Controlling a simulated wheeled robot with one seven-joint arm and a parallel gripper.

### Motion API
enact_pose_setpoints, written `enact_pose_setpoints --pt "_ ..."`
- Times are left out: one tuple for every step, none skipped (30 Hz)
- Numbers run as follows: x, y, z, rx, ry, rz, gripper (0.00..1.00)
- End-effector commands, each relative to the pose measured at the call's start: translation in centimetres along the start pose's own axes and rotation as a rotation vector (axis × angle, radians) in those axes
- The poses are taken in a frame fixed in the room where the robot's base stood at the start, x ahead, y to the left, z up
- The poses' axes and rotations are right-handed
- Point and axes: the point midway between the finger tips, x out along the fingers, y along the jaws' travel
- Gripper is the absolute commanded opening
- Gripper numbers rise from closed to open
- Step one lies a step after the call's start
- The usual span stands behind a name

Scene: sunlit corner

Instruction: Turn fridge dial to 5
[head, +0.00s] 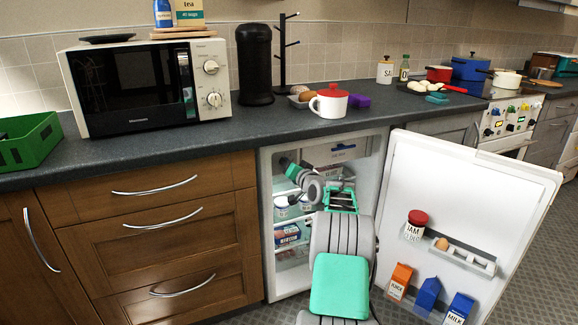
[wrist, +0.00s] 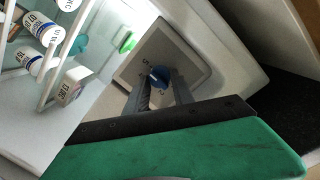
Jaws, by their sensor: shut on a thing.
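The fridge (head: 266,220) stands open under the counter, its white door (head: 480,185) swung out to the right. In the head view my arm reaches into the fridge and the dial cannot be made out.
The door holds a jam jar (head: 415,226), an egg (head: 442,244) and several cartons (head: 428,293). Wooden drawers (head: 150,235) flank the fridge at left.

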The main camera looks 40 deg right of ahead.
Motion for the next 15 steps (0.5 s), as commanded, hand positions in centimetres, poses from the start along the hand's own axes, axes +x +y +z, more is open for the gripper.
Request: enact_pose_setpoints --pt "0.01 -0.02 0.01 0.001 0.0 0.0 0.0" --pt "0.01 -0.02 0.01 0.001 0.0 0.0 0.0" --pt "0.01 -0.02 0.01 0.001 0.0 0.0 0.0" --pt "0.01 -0.02 0.01 0.0 0.0 0.0 0.32" --pt "0.01 -0.02 0.01 0.0 0.0 0.0 0.34" --pt "0.01 -0.02 0.01 0.0 0.0 0.0 0.37" --pt "0.01 -0.02 0.01 0.0 0.0 0.0 0.4" --pt "0.01 -0.02 0.01 0.0 0.0 0.0 0.42" --pt "0.01 -0.02 0.01 0.0 0.0 0.0 0.46" --pt "0.01 -0.02 0.01 0.0 0.0 0.0 0.48" --pt "0.01 -0.01 0.01 0.0 0.0 0.0 0.51" --pt "0.0 -0.01 0.0 -0.001 0.0 0.0 0.51" --pt "0.0 -0.01 0.01 -0.001 0.0 0.0 0.51" --pt "0.0 -0.01 0.01 -0.001 0.0 0.0 0.51" --pt "0.0 -0.01 0.01 -0.001 0.0 0.0 0.51"
